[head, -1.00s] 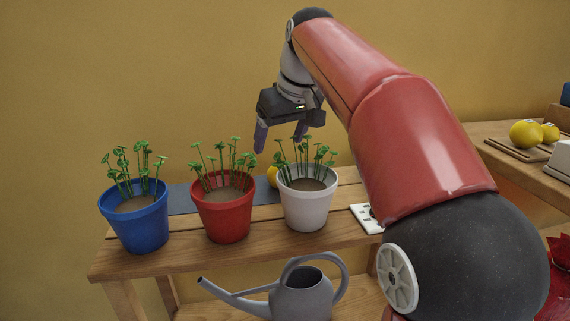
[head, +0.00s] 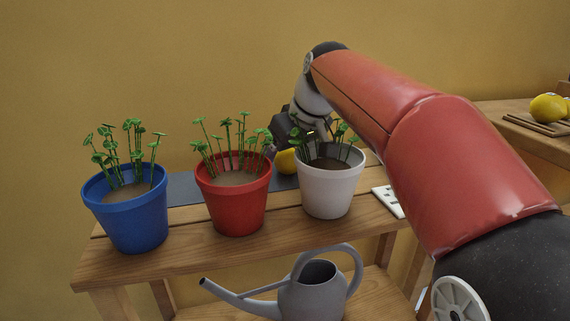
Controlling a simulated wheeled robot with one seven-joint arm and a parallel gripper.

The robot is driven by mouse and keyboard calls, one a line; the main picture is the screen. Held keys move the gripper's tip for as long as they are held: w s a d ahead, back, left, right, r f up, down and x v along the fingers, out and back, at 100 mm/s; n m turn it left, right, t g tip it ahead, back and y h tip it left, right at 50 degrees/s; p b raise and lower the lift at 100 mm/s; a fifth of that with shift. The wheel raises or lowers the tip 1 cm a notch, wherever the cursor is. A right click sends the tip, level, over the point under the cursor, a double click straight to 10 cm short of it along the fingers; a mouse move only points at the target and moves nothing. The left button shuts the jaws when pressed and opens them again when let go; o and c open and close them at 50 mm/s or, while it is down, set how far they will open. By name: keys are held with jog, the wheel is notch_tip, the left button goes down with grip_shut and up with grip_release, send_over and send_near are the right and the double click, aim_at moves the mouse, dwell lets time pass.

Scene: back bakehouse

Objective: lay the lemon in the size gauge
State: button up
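My gripper (head: 284,146) is low over the lemon, pointing down. One finger shows at the lemon's left; the other is hidden behind the white pot and its sprouts. I cannot tell whether the fingers touch the lemon. Yellow fruit (head: 548,107) rests on a slatted wooden board (head: 534,124) on the right-hand table. I cannot make out for sure which thing is the size gauge.
Blue (head: 130,215), red (head: 236,205) and white (head: 328,190) pots with sprouts stand along the bench front. A dark mat (head: 186,190) lies behind them. A white plate with dark marks (head: 388,201) is right of the white pot. A grey watering can (head: 312,290) stands below.

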jog(key=shift+x, duration=0.85)
jog(key=shift+r, duration=0.1)
jog(key=c, duration=1.2)
